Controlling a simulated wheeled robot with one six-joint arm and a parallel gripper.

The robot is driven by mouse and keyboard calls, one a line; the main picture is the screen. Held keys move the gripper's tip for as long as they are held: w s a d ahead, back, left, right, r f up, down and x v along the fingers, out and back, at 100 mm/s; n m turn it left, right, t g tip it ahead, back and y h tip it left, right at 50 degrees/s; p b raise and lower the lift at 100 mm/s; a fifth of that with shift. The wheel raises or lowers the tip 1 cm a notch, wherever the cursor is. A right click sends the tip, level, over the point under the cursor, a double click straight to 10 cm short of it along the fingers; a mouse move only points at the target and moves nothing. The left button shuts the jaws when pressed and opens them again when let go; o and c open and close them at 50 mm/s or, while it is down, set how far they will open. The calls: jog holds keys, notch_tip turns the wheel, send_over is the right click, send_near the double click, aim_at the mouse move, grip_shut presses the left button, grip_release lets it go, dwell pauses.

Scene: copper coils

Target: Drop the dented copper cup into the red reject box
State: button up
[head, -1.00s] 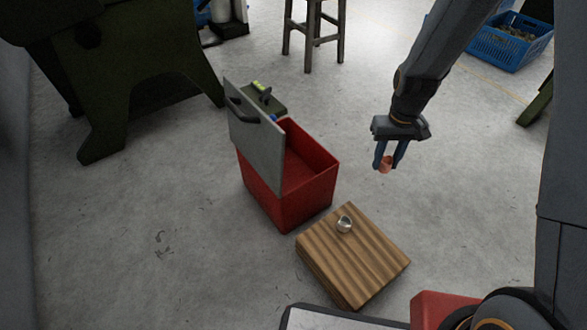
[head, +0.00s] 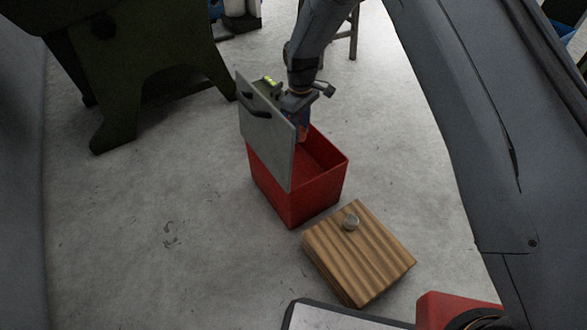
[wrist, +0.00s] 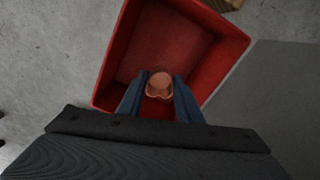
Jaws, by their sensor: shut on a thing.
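The dented copper cup (wrist: 159,85) is held between the two blue fingers of my gripper (wrist: 160,90) in the wrist view. In the head view the cup (head: 303,132) shows only in part beside the grey panel. My gripper (head: 301,125) is shut on it, above the opening of the red reject box (head: 318,190). The red box (wrist: 215,55) lies below the cup in the wrist view, and its visible floor is bare. The cup's rim looks uneven.
A grey panel with a handle slot (head: 265,135) stands upright along the box's left side, close to my gripper. Open floor lies to the left.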

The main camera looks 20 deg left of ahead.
notch_tip(320, 180, down, 6)
jog(key=b, duration=0.3)
jog(key=shift+r+b, duration=0.2)
jog(key=shift+b, duration=0.2)
jog(key=o, duration=1.1)
jog(key=shift+r, duration=0.15)
notch_tip(320, 180, up, 7)
jog(key=p, duration=0.3)
jog(key=shift+r, duration=0.3)
